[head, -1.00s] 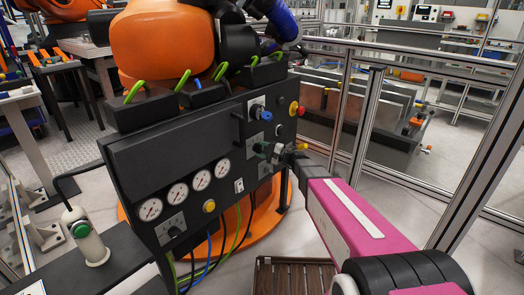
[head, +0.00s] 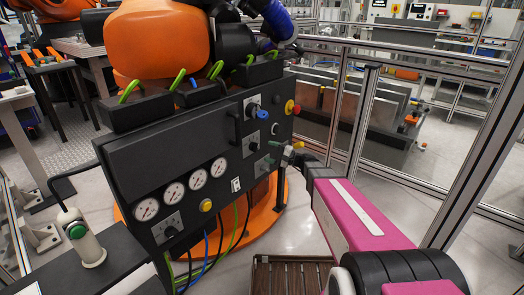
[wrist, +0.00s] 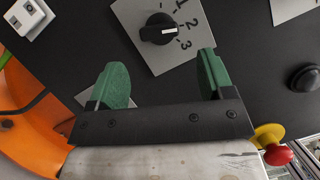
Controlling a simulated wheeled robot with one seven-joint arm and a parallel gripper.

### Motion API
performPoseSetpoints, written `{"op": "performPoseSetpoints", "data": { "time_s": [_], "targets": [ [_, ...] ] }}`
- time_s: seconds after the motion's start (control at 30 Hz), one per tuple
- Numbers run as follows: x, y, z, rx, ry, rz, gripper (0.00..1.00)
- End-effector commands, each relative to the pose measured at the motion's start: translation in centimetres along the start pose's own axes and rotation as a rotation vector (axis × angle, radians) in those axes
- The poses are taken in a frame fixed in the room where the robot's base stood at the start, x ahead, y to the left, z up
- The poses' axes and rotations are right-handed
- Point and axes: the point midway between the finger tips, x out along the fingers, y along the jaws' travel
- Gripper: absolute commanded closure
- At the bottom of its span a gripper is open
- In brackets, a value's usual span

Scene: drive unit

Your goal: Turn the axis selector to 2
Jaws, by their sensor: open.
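The axis selector (wrist: 158,28) is a black rotary knob on a grey plate marked 1, 2, 3. It shows at the top of the wrist view. Its white mark points right, toward the 2–3 side; I cannot tell the exact setting. In the wrist view my gripper (wrist: 162,78) has two green fingers spread wide, empty. The knob appears beyond the gap between them, and no finger touches it.
The black control panel (head: 150,150) also bears gauges (head: 172,194), a blue knob (head: 263,114) and a red emergency stop (wrist: 278,155). A black button (wrist: 303,77) and a white switch (wrist: 28,15) flank the selector. Fence posts (head: 360,120) stand right of my arm.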

Motion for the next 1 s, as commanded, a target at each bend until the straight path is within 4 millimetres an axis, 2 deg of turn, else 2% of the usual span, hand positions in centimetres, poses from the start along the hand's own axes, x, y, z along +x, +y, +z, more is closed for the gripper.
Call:
{"op": "performPoseSetpoints", "data": {
  "time_s": [0.1, 0.3, 0.77, 0.87, 1.0],
  "targets": [
    [-2.2, 0.0, 0.1, 0.000, 0.002, 0.000, 0.26],
    [-4.2, 0.1, 0.0, 0.000, 0.000, 0.001, 0.26],
    [-4.6, 0.2, 0.1, -0.001, 0.000, 0.008, 0.26],
    [-4.7, 0.8, 0.8, -0.010, -0.002, 0.054, 0.26],
    [-5.2, 3.0, 2.5, -0.039, -0.004, 0.205, 0.26]
  ]
}}
